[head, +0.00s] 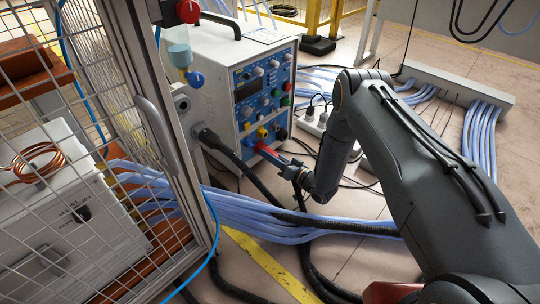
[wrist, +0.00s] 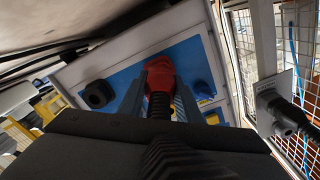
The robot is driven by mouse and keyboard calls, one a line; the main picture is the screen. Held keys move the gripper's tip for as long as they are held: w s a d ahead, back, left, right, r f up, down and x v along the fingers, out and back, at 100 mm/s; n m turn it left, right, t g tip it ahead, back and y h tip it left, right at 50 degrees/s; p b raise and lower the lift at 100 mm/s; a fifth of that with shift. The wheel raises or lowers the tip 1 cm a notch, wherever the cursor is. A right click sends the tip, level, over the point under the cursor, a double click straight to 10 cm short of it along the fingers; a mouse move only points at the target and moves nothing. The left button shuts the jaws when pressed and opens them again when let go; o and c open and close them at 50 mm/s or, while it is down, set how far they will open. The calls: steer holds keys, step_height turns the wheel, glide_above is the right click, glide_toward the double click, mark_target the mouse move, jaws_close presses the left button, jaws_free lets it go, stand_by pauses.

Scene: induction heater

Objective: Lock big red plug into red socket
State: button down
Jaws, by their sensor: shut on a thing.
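The big red plug (wrist: 160,80) is between the two fingers of my gripper (wrist: 159,92) in the wrist view, its black cable running back toward the camera. In the head view my gripper (head: 283,161) is low in front of the blue panel, with the red plug (head: 262,148) at its tip. My gripper is shut on the plug. The plug's front is at or very near the lower panel; I cannot tell whether it is inside a socket. The red socket is not distinguishable, and the plug hides the panel behind it.
The white heater unit (head: 228,52) has a blue panel (head: 250,108) with several knobs and sockets. A yellow socket (head: 262,133) is close by the plug. A black plug and cable (head: 208,138) stand to the left. The mesh cage (head: 98,125) and blue hoses (head: 245,218) flank the arm.

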steer(key=shift+m, duration=0.9)
steer(key=shift+w+a+m, duration=0.1)
steer(key=shift+m, duration=0.7)
steer(key=c, duration=1.2)
jaws_free()
